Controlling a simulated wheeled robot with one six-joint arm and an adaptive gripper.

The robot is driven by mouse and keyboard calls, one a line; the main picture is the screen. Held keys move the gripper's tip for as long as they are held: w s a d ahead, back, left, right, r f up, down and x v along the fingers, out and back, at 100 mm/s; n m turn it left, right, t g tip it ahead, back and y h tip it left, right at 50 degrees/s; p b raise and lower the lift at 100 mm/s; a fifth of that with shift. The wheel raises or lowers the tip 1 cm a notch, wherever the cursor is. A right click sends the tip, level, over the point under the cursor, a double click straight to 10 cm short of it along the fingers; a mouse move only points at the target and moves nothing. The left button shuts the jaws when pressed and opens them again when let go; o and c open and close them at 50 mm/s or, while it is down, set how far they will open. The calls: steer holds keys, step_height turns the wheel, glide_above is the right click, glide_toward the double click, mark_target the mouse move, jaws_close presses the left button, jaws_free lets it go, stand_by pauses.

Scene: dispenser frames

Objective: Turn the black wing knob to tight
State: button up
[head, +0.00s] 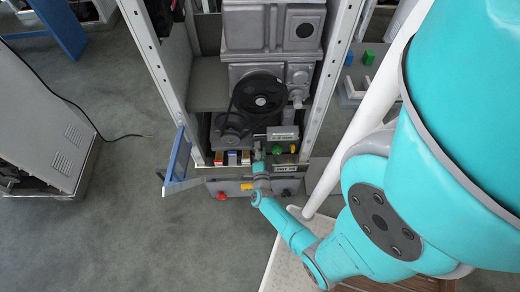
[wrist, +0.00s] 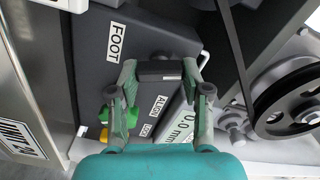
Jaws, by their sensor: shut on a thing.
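The black wing knob (wrist: 160,75) is a dark bar between my fingertips in the wrist view, in front of a dark grey block labelled FOOT (wrist: 90,45). My gripper (wrist: 162,68) is shut on it, one finger at each end of the bar. In the head view my gripper (head: 260,163) reaches into the low front of the open dispenser frame; the knob is too small to make out there. No tight marking can be read. The knob's base is hidden.
A black pulley wheel (wrist: 290,108) and belt are close on the right. A readout plate showing 0.0 mm (wrist: 180,123) and green and yellow parts (wrist: 106,117) lie beneath my fingers. Metal uprights (head: 158,75) flank the opening; a blue-edged flap (head: 178,160) stands open at left.

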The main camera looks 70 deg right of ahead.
steer(key=shift+f+m, duration=0.1)
steer(key=shift+m, duration=2.1)
steer(key=o, duration=1.2)
steer(key=shift+c, duration=0.2)
steer(key=shift+s+a, duration=0.1)
steer(key=v, duration=1.1)
steer(key=shift+s+a, duration=0.15)
steer(key=shift+a, duration=0.15)
steer(key=shift+a, duration=0.1)
steer(key=s+a+r+n+t+y, duration=0.2)
steer(key=s+a+r+n+y, duration=0.2)
steer(key=a+r+n, duration=0.4)
steer(key=s+a+r+n+t+y, duration=0.3)
steer(key=a+r+n+y, duration=0.4)
steer(key=r+n, duration=0.6)
steer(key=s+a+r+n+t+y, duration=0.3)
steer(key=s+a+r+n+y, duration=0.2)
steer(key=a+r+n, duration=0.5)
step_height(320, 180, up, 3)
steer(key=shift+a+f+n+y, duration=0.15)
steer(key=shift+a+n+y, duration=0.1)
steer(key=shift+n+y, duration=0.05)
